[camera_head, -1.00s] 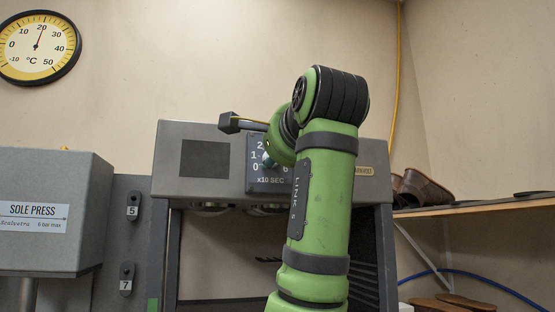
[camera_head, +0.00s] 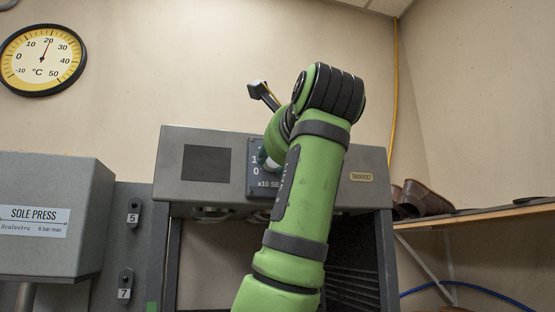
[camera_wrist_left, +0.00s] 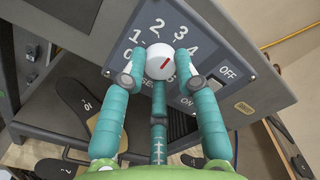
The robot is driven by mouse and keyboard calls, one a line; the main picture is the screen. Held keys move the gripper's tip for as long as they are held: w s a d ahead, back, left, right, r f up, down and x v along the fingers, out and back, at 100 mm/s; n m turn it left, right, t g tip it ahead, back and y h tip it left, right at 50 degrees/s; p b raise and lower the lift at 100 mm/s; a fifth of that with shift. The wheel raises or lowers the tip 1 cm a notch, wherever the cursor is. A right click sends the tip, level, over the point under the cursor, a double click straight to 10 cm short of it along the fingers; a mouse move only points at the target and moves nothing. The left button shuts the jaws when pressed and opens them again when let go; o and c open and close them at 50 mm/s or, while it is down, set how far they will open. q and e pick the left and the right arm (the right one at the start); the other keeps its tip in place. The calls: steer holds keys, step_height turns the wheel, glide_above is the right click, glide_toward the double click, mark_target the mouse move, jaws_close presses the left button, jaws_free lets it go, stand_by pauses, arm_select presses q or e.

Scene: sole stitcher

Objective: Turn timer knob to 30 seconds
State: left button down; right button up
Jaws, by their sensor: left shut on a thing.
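The timer knob (camera_wrist_left: 154,57) is a round white knob with a red mark on the dark dial plate (camera_wrist_left: 213,52). My right gripper is not in view.
An ON/OFF switch (camera_wrist_left: 214,84) sits right of the dial in the left wrist view. The grey machine housing (camera_head: 200,140) surrounds the plate. The sole press (camera_head: 45,180) stands left, and a wooden shelf (camera_head: 470,216) with shoes is at right.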

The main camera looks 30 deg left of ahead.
arm_select(q)
steer(key=shift+s+a+r+m, duration=0.1)
steer(key=shift+r+m, duration=0.2)
stand_by(0.4)
steer(key=c, duration=1)
jaws_free()
steer(key=shift+o, duration=0.4)
steer(key=shift+w+a+f, duration=0.2)
steer(key=shift+a, duration=0.1)
steer(key=v, duration=1.2)
